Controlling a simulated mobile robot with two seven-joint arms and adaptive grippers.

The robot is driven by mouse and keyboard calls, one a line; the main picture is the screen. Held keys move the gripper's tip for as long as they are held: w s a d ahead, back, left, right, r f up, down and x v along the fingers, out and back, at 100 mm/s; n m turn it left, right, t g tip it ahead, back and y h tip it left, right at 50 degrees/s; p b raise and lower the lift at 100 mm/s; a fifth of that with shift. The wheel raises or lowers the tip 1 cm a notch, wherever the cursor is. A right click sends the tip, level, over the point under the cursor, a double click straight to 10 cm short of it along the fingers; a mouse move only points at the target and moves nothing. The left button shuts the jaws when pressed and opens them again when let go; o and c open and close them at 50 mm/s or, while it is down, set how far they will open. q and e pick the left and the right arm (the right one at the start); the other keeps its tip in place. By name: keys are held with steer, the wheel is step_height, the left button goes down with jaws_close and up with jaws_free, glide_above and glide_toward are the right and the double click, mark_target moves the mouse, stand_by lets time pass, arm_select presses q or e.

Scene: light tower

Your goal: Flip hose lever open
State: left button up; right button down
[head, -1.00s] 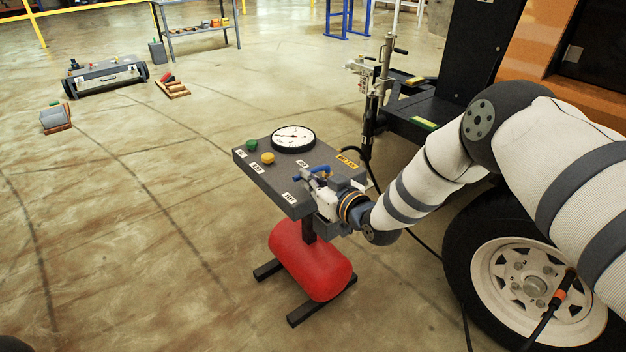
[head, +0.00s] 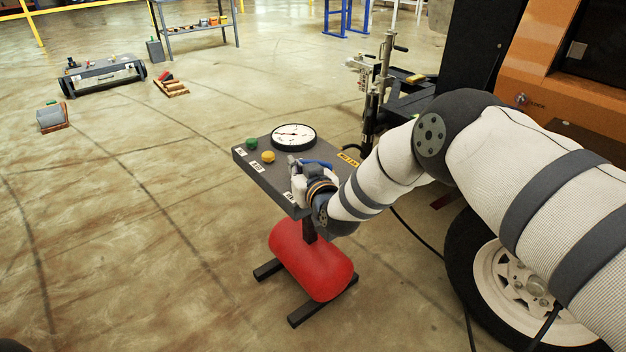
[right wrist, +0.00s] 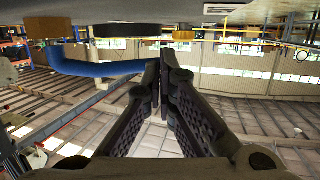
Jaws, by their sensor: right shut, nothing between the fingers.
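The blue hose lever (head: 318,163) shows on top of the grey panel (head: 270,180), partly hidden behind my right gripper and wrist. My right gripper (head: 293,162) is over the panel's front right part, beside the lever. In the right wrist view the lever (right wrist: 100,69) is a bent blue bar coming in from the left, its end close to my fingertips (right wrist: 162,62). The fingers are together with nothing between them. I cannot tell whether they touch the lever. My left gripper is not in view.
A round gauge (head: 293,136), a green knob (head: 251,144) and a yellow knob (head: 268,157) are on the panel. A red tank (head: 310,262) sits below. A wheel (head: 505,280) and orange machine (head: 540,60) stand at right. The floor at left is mostly clear.

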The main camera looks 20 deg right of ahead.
steer(key=shift+d+b+x, duration=0.15)
steer(key=shift+b+x, duration=0.25)
steer(key=shift+x, duration=0.35)
steer(key=shift+d+b+x, duration=0.15)
steer(key=shift+b+x, duration=0.2)
steer(key=shift+x, duration=0.4)
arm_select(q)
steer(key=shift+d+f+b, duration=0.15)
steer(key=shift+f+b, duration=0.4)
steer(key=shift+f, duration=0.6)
arm_select(e)
steer(key=shift+w+d+r, duration=0.15)
steer(key=shift+w+d, duration=0.05)
steer(key=shift+w, duration=0.25)
steer(key=shift+w+d+r, duration=0.15)
steer(key=shift+w, duration=0.4)
